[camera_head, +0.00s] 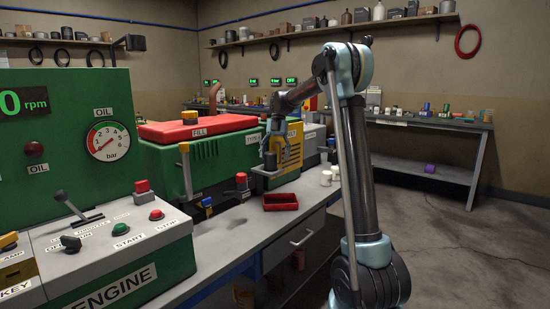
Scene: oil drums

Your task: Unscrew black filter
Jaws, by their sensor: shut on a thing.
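My gripper (273,153) points down at the end of my arm, beside the yellow panel of the green engine (218,158). Its fingers are shut on a small dark cylinder, the black filter (270,161), which is partly covered by the fingers. The filter is upright above a grey ledge at the engine's near side. At this size I cannot tell whether its thread is engaged.
A red tray (281,201) lies on the grey bench (240,235) below the gripper. White cylinders (326,178) stand to its right. The engine control panel (100,240) fills the left foreground. A long table (430,122) with small items stands behind; floor at right is clear.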

